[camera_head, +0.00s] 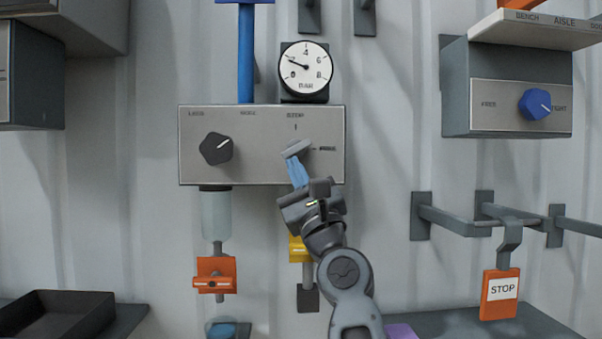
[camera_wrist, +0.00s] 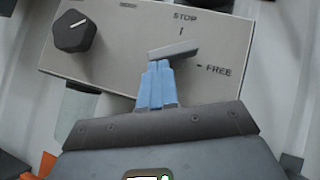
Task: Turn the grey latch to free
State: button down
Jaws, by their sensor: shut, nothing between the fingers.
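The grey latch (camera_head: 296,148) is a short bar on the right part of a grey panel (camera_head: 262,170). It also shows in the wrist view (camera_wrist: 174,49), lying nearly crosswise with its right end a little higher. The STOP mark is above it and the FREE mark is to its right. My gripper (camera_head: 294,162) is shut and empty, its blue fingertips (camera_wrist: 158,64) just below the latch's left half. I cannot tell whether they touch it. The latch's pivot is hidden.
A black knob (camera_head: 216,149) sits on the panel's left. A dial gauge (camera_head: 305,68) is above. Orange (camera_head: 215,284) and yellow (camera_head: 298,253) tags hang below, the yellow one close to my arm. A STOP tag (camera_head: 500,296) hangs at right. Bare wall lies right of the panel.

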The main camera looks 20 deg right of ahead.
jog(key=shift+w+a+r+m+h+p, duration=0.1)
jog(key=shift+w+a+m+h+p, duration=0.1)
jog(key=shift+a+m+h, duration=0.15)
jog(key=shift+w+a+r+m+h+p, duration=0.1)
jog(key=shift+a+m+h+p, duration=0.05)
jog(key=shift+a+m+h, duration=0.15)
jog(key=shift+a+r, duration=0.1)
jog(key=shift+a, duration=0.15)
dwell(0.4)
jog(key=shift+f+b, duration=0.45)
jog(key=shift+f, duration=0.1)
jog(key=s+a+f+b, duration=0.2)
jog(key=s+f+b, duration=0.2)
jog(key=f, duration=0.6)
jog(key=s, duration=0.2)
jog(key=shift+s, duration=0.4)
jog(key=shift+f, duration=0.1)
